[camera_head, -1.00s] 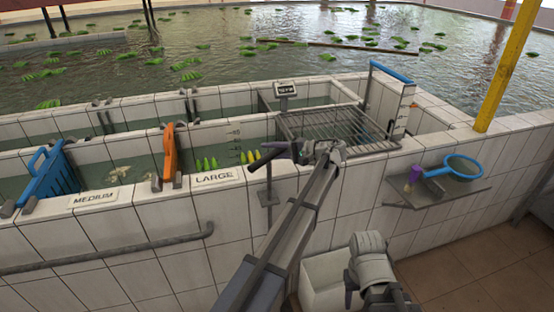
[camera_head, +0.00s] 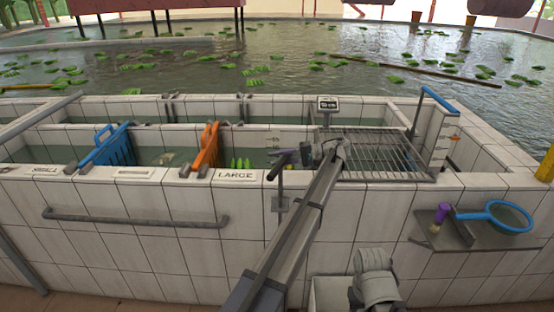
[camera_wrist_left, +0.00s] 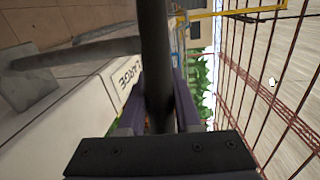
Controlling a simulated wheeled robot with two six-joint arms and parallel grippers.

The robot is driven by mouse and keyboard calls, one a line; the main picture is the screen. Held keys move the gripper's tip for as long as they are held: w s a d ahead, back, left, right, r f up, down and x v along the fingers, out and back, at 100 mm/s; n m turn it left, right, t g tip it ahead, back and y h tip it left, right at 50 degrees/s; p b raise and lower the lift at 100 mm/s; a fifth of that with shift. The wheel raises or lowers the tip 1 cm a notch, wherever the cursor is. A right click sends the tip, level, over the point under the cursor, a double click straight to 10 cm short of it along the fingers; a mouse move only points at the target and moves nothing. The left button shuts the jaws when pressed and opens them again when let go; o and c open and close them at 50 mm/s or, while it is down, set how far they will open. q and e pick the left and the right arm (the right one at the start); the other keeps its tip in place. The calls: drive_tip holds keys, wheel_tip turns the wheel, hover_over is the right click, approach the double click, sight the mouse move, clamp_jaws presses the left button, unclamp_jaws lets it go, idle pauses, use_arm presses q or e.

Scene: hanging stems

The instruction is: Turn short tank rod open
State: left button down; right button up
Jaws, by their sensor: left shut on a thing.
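The short tank rod (camera_head: 277,168) is a dark handle on a thin upright post at the tank's front wall, right of the LARGE label. My left gripper (camera_head: 303,152) reaches it from the front right and is shut on it, with purple finger pads near the handle. In the left wrist view the dark rod (camera_wrist_left: 156,65) runs up the middle between the fingers (camera_wrist_left: 160,112). The gripper hides part of the rod. Part of my right arm shows at the bottom of the head view, but its gripper does not show.
A wire rack (camera_head: 385,160) lies over the tank just right of my gripper. A shelf with a blue net (camera_head: 508,215) and a purple-handled brush (camera_head: 440,214) juts out at right.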

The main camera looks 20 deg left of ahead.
idle(0.4)
use_arm(q)
drive_tip(key=c, duration=0.6)
unclamp_jaws()
use_arm(e)
drive_tip(key=shift+w, duration=0.1)
drive_tip(key=shift+d, duration=0.1)
